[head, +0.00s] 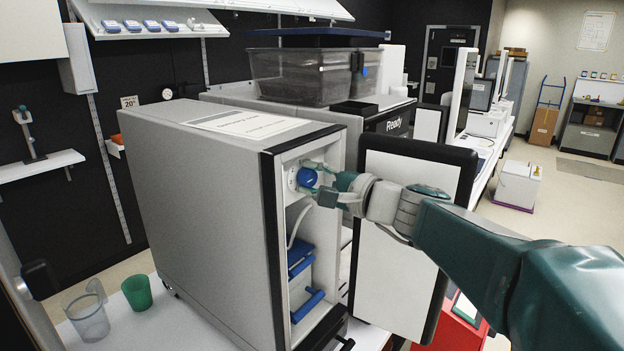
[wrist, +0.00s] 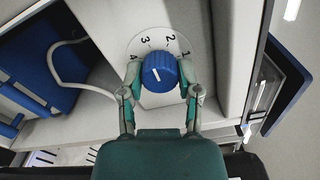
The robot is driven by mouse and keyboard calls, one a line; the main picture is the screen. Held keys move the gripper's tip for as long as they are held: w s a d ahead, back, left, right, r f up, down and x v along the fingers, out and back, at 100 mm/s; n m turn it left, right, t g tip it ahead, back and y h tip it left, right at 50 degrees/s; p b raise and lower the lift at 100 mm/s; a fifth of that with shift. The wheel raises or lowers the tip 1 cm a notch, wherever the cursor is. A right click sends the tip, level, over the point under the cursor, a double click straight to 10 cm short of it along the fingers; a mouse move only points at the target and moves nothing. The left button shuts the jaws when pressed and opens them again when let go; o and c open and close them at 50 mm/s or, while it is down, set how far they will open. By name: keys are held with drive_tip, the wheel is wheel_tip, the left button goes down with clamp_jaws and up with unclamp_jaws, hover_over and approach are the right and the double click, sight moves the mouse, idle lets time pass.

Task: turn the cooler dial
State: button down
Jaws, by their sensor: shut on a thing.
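The cooler dial (head: 306,177) is a round blue knob high inside the open front of the tall grey cooler (head: 215,205). In the wrist view the dial (wrist: 160,72) sits on a white round plate (wrist: 160,38) marked 1 to 4, with 4 on the left and 1 on the right. A short white line on the knob tilts up and left; I cannot tell exactly which number it points to. My gripper (head: 318,180) has a finger on each side of the knob and is shut on it. Its fingers (wrist: 159,78) also show in the wrist view.
The cooler's door (head: 405,240) stands open to the right, behind my arm. Blue parts (head: 305,270) and a pale hose lie inside, below the dial. A green cup (head: 137,292) and a clear jug (head: 86,316) stand on the counter at the lower left.

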drive_tip(key=shift+f+n, duration=0.15)
drive_tip(key=shift+n, duration=0.85)
drive_tip(key=shift+f, duration=0.1)
drive_tip(key=shift+c, duration=1.5)
unclamp_jaws()
drive_tip(key=shift+a, duration=0.1)
drive_tip(key=shift+s, duration=0.1)
drive_tip(key=v, duration=1.1)
drive_tip(key=shift+s+d, duration=0.25)
drive_tip(key=shift+d, duration=0.1)
